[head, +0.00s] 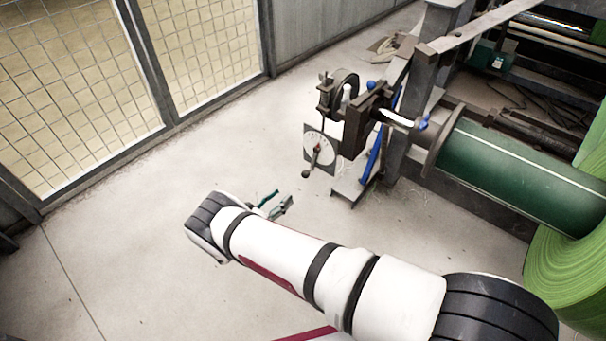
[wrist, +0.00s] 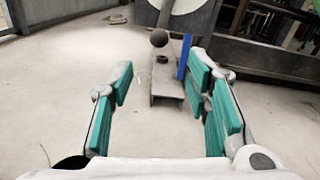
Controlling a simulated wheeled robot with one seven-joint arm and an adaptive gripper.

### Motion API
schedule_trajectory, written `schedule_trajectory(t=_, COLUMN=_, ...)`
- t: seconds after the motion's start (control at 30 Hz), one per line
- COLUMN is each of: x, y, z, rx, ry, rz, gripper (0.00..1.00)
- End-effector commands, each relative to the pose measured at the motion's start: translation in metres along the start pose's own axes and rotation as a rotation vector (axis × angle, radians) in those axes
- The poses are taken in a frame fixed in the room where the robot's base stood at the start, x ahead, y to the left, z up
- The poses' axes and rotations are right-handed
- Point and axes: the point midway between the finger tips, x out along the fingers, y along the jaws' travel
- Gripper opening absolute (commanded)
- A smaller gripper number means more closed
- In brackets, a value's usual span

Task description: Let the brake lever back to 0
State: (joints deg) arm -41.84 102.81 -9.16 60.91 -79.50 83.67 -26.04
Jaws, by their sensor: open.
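The brake lever (head: 311,163) is a short dark arm with a ball knob, on a pale dial plate (head: 328,149) with a red hub. In the head view it points down and slightly left; the dial's numbers are too small to read. In the wrist view the knob (wrist: 159,38) hangs ahead, at the top centre, with the dial plate (wrist: 194,6) cut off above it. My gripper (head: 277,204) is open and empty, below and left of the knob in the head view. In the wrist view its green-padded fingers (wrist: 162,78) stand wide apart, with the knob beyond their tips.
The brake's bracket (head: 352,125) and a steel stand with a blue bar (head: 374,150) are right of the dial. A green roller (head: 515,170) and a green roll (head: 570,265) fill the right side. A mesh fence (head: 75,90) stands left; the floor between is clear.

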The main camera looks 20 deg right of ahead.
Motion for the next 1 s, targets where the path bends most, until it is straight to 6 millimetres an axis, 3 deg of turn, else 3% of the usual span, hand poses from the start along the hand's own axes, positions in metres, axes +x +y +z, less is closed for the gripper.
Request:
schedule_trajectory(t=0.23, x=0.020, y=0.000, z=-0.004, rx=-0.006, ry=-0.004, rz=0.005, gripper=0.44)
schedule_trajectory(t=0.7, x=0.108, y=0.000, z=-0.005, rx=-0.004, ry=-0.002, rz=0.003, gripper=0.44)
schedule_trajectory(t=1.0, x=0.136, y=0.001, z=-0.003, rx=-0.005, ry=-0.003, rz=0.005, gripper=0.44)
